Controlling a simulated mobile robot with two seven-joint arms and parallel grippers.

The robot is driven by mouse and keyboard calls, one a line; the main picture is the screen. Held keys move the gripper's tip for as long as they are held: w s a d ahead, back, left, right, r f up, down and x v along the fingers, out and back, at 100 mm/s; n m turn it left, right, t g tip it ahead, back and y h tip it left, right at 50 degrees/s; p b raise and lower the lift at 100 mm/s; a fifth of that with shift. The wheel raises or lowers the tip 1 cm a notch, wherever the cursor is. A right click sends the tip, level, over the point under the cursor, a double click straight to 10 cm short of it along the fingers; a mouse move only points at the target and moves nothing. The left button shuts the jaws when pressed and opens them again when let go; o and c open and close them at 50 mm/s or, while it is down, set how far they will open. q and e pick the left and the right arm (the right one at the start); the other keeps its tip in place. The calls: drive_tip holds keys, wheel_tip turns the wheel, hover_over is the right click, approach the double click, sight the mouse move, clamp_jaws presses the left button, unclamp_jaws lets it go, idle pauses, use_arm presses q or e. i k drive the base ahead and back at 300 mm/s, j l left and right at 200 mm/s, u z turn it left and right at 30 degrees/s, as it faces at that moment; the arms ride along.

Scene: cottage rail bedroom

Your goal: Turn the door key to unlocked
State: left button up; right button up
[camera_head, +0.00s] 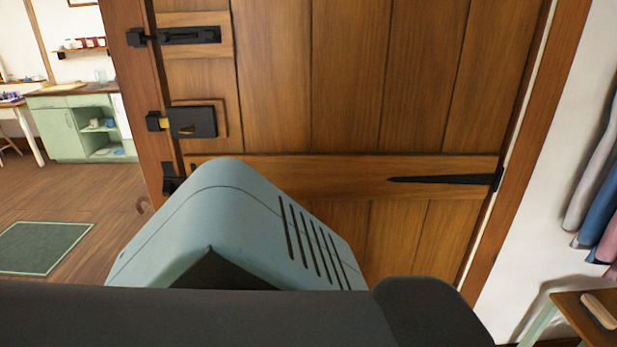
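The wooden plank door (345,75) stands upright and fills the middle of the head view. A black box lock (206,122) sits on a wooden block near its left edge. A small brass piece, apparently the key (186,132), shows on the lock's face; its exact turn is too small to tell. A brass bolt (164,124) shows between the lock and the black keeper (153,121) on the frame. Neither gripper shows. A large teal and black part of mine covers the lower middle and hides the door's lower left.
A black slide bolt (190,35) is above the lock. A strap hinge (445,179) is at the door's right. A small table (575,312) and hanging clothes (594,185) stand right. Left are a green rug (42,247), open floor and a green cabinet (60,134).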

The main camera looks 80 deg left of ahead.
sight(188, 130)
drive_tip(key=u, duration=2.4)
